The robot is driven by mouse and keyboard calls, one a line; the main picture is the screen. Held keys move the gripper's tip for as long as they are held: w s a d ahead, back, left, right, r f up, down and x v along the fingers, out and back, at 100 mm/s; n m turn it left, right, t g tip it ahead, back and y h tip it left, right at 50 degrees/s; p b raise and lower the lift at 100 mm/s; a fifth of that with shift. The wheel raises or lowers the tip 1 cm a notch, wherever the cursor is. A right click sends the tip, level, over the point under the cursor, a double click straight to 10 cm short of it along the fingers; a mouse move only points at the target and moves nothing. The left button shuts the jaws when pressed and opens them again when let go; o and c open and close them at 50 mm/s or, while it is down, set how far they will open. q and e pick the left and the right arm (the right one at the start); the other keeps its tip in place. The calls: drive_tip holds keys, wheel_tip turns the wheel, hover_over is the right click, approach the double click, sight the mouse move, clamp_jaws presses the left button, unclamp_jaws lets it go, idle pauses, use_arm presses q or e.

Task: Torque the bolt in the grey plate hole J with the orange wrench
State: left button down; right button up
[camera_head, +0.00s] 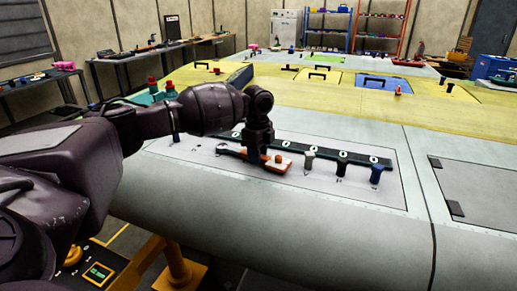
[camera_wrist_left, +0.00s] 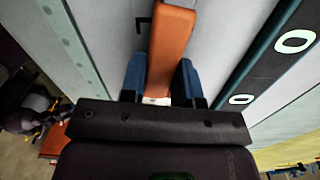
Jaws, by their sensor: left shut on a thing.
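My left gripper (camera_head: 262,157) is shut on the orange wrench (camera_head: 279,165), low over the grey plate (camera_head: 235,172). In the left wrist view, the wrench's orange handle (camera_wrist_left: 172,40) sits between the blue fingertips of my left gripper (camera_wrist_left: 160,82). In the head view, a dark metal part of the wrench reaches left from the gripper. The hole letters are too small to read, so I cannot tell which is J. My right gripper is not in view.
A dark strip with white rings (camera_head: 330,155) runs along the plate behind the wrench. A blue panel (camera_head: 384,83) with a handle lies farther back on the yellow surface (camera_head: 330,97). The wing's front right has a hinged panel (camera_head: 480,187). Side benches and shelves stand behind.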

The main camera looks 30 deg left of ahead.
sight(250, 167)
use_arm(q)
drive_tip(key=shift+s+r+m+p, duration=0.1)
drive_tip(key=shift+s+m+p, duration=0.3)
drive_tip(key=shift+s+p, duration=0.05)
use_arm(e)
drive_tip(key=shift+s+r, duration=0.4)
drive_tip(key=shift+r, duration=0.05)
use_arm(q)
drive_tip(key=shift+s+m+p, duration=0.5)
drive_tip(key=shift+p, duration=0.15)
drive_tip(key=shift+s+m+p, duration=0.6)
drive_tip(key=shift+s+p, duration=0.1)
drive_tip(key=shift+p, duration=0.15)
drive_tip(key=shift+s, duration=0.2)
drive_tip(key=shift+f, duration=0.2)
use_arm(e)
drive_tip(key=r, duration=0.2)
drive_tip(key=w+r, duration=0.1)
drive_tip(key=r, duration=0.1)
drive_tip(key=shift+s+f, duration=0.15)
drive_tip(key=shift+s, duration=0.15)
